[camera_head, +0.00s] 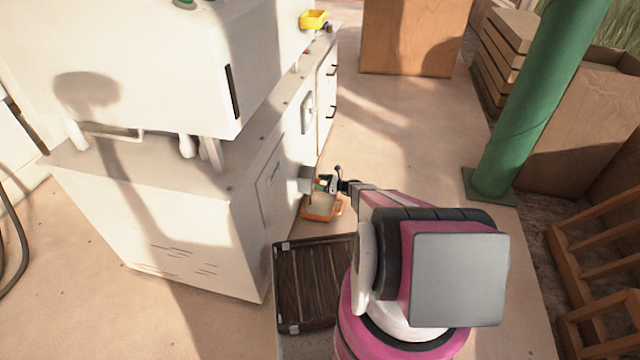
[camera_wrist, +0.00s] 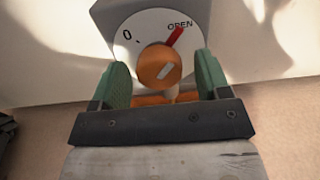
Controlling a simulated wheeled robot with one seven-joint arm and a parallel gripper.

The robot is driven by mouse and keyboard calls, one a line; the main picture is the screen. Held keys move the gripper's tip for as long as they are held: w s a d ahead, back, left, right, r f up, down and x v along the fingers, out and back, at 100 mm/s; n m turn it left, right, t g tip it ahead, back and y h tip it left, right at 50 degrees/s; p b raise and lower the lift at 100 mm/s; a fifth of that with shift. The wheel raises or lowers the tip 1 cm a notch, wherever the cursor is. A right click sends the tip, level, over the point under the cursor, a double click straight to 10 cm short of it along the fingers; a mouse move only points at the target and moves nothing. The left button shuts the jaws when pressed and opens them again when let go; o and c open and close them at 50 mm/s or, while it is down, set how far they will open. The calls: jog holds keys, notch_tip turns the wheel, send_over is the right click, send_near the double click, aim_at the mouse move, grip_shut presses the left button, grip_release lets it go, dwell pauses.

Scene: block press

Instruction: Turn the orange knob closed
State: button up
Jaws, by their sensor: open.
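The orange knob (camera_wrist: 159,66) sits at the middle of a round white dial (camera_wrist: 128,52) on a grey box in the wrist view. The dial is marked 0 at the left and OPEN at the upper right. A red pointer (camera_wrist: 176,36) points to OPEN. My gripper (camera_wrist: 156,75) is open, with one green finger on each side of the knob and a visible gap on both sides. In the head view my gripper (camera_head: 334,184) is beside the grey box (camera_head: 307,178) on the side of the white cabinet; the knob is too small to make out there.
An orange-rimmed tray (camera_head: 322,214) is below the grey box. A dark slatted pallet (camera_head: 315,285) lies beside the white cabinet (camera_head: 165,230). A green post (camera_head: 535,100) and wooden crates stand at the right. The floor (camera_head: 400,130) beyond my arm is clear.

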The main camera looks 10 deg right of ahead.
jog(key=shift+a, duration=0.1)
jog(key=c, duration=0.9)
jog(key=shift+c, duration=0.2)
jog(key=n, duration=0.4)
jog(key=shift+n, duration=5.9)
